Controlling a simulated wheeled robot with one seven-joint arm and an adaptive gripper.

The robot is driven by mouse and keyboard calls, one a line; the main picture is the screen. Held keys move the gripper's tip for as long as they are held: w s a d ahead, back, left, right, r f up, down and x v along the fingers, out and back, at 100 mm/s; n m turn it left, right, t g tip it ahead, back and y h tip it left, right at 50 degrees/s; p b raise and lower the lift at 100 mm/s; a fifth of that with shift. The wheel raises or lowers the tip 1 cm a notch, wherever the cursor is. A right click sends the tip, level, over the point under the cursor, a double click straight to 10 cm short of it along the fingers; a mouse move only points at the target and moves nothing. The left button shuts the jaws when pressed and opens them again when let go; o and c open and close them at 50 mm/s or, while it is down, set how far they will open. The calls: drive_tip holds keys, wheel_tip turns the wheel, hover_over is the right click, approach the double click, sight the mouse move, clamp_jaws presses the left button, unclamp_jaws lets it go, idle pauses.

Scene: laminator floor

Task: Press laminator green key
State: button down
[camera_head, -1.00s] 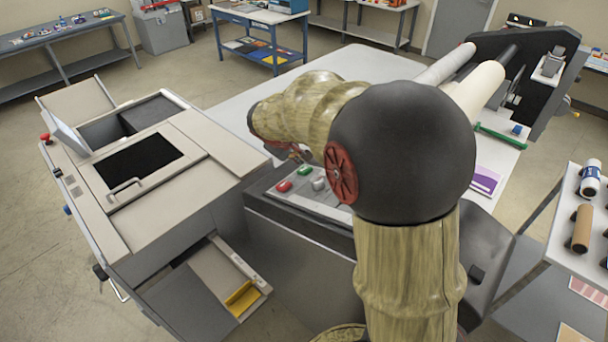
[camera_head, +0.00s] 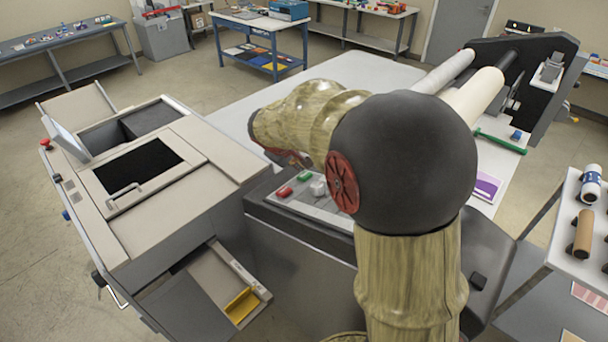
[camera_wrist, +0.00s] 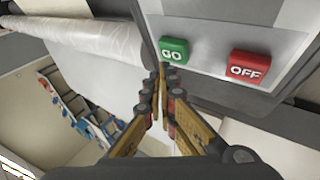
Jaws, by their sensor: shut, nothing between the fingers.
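In the head view the green key (camera_head: 304,178) stands behind the red key (camera_head: 284,192) on the panel, left of my arm. My gripper (camera_wrist: 163,75) is shut and empty, its tips near the lower edge of the green key in the wrist view. I cannot tell whether they touch it. My arm hides most of my gripper in the head view.
The laminator's white rolls (camera_head: 470,92) lie behind my arm. A beige machine with an open lid (camera_head: 150,175) stands at left. A side table (camera_head: 565,255) with rolls is at right.

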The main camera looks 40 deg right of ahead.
drive_tip(key=shift+f, duration=0.1)
idle(0.4)
drive_tip(key=shift+s+f+b, duration=0.2)
drive_tip(key=shift+f+b, duration=0.15)
drive_tip(key=shift+b, duration=0.2)
